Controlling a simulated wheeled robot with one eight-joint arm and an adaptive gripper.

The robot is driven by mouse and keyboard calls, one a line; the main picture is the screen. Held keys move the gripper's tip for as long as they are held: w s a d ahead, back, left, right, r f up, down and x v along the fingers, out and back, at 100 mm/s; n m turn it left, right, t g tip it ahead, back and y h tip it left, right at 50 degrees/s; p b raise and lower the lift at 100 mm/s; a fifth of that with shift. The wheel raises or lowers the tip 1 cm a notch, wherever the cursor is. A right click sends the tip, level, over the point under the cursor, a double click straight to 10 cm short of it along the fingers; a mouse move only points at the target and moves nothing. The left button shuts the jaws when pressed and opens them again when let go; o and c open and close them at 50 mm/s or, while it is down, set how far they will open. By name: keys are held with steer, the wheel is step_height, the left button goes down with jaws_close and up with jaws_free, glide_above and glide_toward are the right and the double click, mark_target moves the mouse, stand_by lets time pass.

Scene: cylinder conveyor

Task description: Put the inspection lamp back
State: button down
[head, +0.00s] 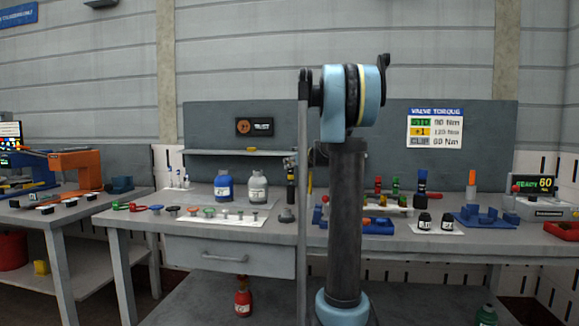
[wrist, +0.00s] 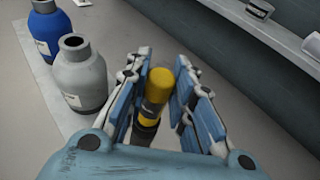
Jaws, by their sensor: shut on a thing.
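The inspection lamp, as I take it, is a dark cylinder with a yellow end (wrist: 157,88), held between the fingers of my gripper (wrist: 165,95) in the wrist view. The fingers close on it from both sides, and its lower part is partly hidden by them. In the head view a small dark and yellow upright piece (head: 291,178) shows just left of my arm, right of the grey bottle. My gripper is mostly hidden behind my arm there. I cannot tell whether the lamp touches the bench.
A grey bottle (wrist: 80,75) and a blue bottle (wrist: 52,30) stand close left of my gripper. A wall shelf (head: 235,152) runs above the bench (head: 205,232). Several knobs lie at the front left. Dark jars (head: 424,221) and a blue fixture (head: 484,219) are to the right.

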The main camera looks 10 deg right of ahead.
steer(key=shift+f, duration=1.1)
steer(key=c, duration=1.3)
jaws_free()
steer(key=shift+r, duration=3)
steer(key=shift+s, duration=0.15)
